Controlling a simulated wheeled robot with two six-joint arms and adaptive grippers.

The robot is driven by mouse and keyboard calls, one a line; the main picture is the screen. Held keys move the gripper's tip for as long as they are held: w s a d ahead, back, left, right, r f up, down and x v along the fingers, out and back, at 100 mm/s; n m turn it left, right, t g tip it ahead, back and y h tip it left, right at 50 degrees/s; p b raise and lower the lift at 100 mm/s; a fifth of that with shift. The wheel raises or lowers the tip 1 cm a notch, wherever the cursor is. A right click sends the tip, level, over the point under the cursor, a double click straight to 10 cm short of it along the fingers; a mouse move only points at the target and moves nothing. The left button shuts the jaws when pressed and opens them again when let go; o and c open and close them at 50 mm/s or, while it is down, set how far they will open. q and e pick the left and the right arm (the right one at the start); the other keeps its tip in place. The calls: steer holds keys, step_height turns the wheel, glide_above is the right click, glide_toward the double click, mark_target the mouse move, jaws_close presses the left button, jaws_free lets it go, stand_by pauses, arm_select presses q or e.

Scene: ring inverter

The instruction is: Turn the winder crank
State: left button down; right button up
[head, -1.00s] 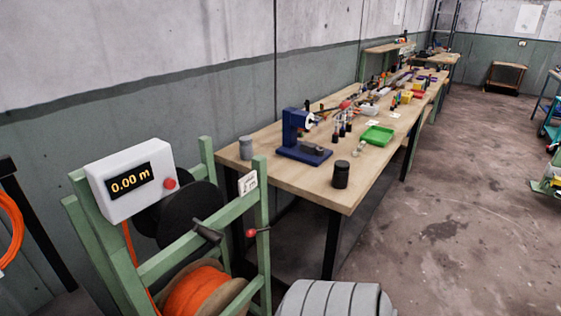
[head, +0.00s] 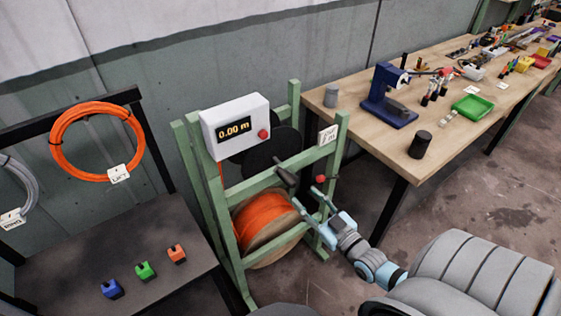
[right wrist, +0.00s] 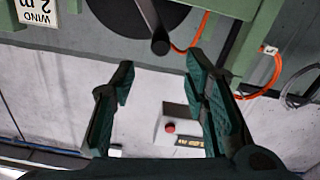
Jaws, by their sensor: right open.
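The winder is a green frame (head: 192,205) with a white display box (head: 233,125) reading 0.00 m. Its crank has a dark grip (head: 285,176) in front of a black disc (head: 262,152); the grip's round end (right wrist: 160,46) also shows in the right wrist view. My right gripper (head: 308,197) is open and empty, just below and right of the crank grip in the head view. In the wrist view the grip end lies ahead, between the lines of the two fingers, apart from both. My left gripper is not in view.
An orange cable spool (head: 265,225) sits low in the frame. A red-knobbed lever (head: 321,179) is close to my right gripper. A wooden bench (head: 330,118) with a blue press (head: 385,97) stands right; a dark table (head: 60,285) with small coloured blocks stands left.

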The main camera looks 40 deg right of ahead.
mark_target(280, 172)
steer(key=w+b, duration=0.2)
steer(key=w, duration=0.2)
steer(key=w+b, duration=0.2)
steer(key=w, duration=0.2)
steer(key=w+f+b, duration=0.1)
steer(key=w+b, duration=0.1)
steer(key=w, duration=0.3)
steer(key=shift+d+f+b, duration=0.1)
steer(key=shift+d+b, duration=0.05)
steer(key=shift+b, duration=0.2)
steer(key=shift+w+r+b, duration=0.2)
steer(key=shift+w+b, duration=0.15)
steer(key=shift+w, duration=0.15)
steer(key=shift+r, duration=0.15)
jaws_close()
